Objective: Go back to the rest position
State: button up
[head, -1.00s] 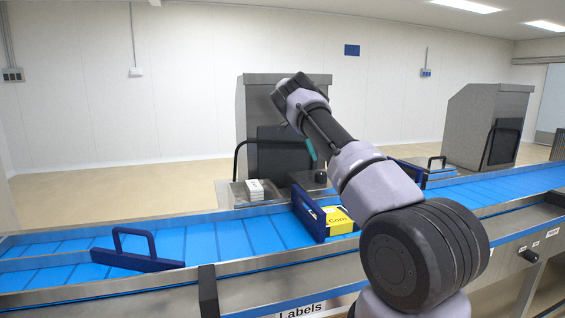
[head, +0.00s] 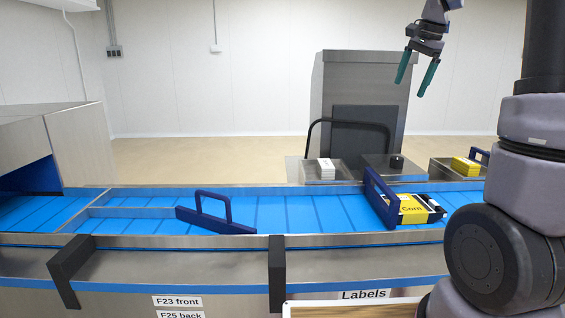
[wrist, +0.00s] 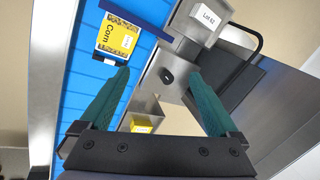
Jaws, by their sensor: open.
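My gripper (head: 417,76) is raised in the air at the upper right of the head view, well above the conveyor. Its two green fingers are apart with nothing between them. In the wrist view my gripper (wrist: 165,100) is also open and empty, looking down on the conveyor and the metal trays beside it. My arm comes down the right side of the head view and hides part of the conveyor there.
A yellow Corn pack (head: 413,209) lies on the blue conveyor (head: 300,212) against a blue gate (head: 380,198). Another blue gate (head: 218,213) stands further left. White labels (head: 326,168) and yellow labels (head: 464,166) sit in metal trays behind. A grey machine (head: 335,75) stands behind these.

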jog(key=s+a+f+n+t, duration=0.2)
jog(key=s+a+n, duration=0.35)
jog(key=s, duration=0.75)
jog(key=s+a+f+n+t, duration=0.15)
jog(key=s+a+n, duration=0.35)
jog(key=s, duration=0.8)
jog(key=m+g+h, duration=0.5)
jog(key=m, duration=0.4)
send_over(397, 158)
jog(key=s+a, duration=0.2)
jog(key=a, duration=0.1)
notch_tip(397, 158, down, 18)
jog(key=x, duration=1.1)
jog(key=shift+w+a, duration=0.15)
jog(key=shift+w, duration=0.15)
